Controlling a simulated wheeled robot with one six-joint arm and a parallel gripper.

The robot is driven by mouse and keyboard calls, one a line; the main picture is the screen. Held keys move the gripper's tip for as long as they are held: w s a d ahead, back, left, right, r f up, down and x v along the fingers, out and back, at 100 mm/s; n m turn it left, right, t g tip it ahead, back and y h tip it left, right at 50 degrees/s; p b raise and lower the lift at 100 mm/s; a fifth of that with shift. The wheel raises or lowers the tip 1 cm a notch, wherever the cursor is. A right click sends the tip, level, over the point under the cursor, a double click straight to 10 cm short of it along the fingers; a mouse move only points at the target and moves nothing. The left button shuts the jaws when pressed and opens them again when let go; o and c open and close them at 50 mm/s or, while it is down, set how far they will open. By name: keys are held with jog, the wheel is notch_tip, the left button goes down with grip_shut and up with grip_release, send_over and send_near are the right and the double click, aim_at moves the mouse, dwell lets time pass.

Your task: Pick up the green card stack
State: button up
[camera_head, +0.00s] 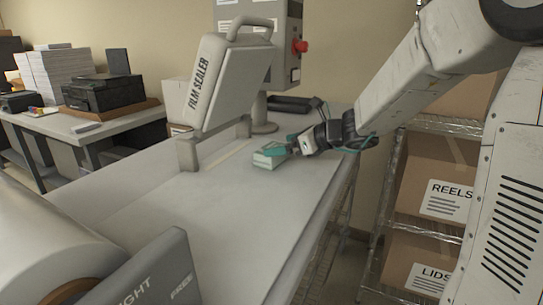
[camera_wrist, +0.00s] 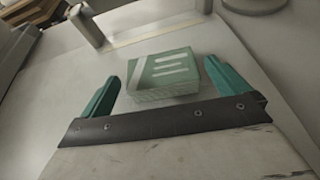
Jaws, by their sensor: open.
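The green card stack (camera_head: 268,159) lies on the grey work table, to the right of the film sealer's foot. It is a small block with a green top and paler sides. In the wrist view the stack (camera_wrist: 165,76) shows white stripes on its top and sits ahead of my gripper (camera_wrist: 163,83), roughly centred between the two teal fingers. The fingers are open, one on each side, with visible gaps to the stack. In the head view my gripper (camera_head: 290,147) is low over the table at the stack's right side, and partly covers it.
The film sealer (camera_head: 212,84) stands left of the stack, with a control box (camera_head: 288,40) on a post behind. A black object (camera_head: 293,104) lies at the table's back. A wire shelf with boxes (camera_head: 432,185) stands right.

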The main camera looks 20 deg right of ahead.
aim_at(267, 147)
jog(key=x, duration=0.6)
jog(key=shift+w+a+f, duration=0.1)
jog(key=shift+a+f, duration=0.05)
jog(key=shift+f, duration=0.2)
jog(key=c, duration=0.8)
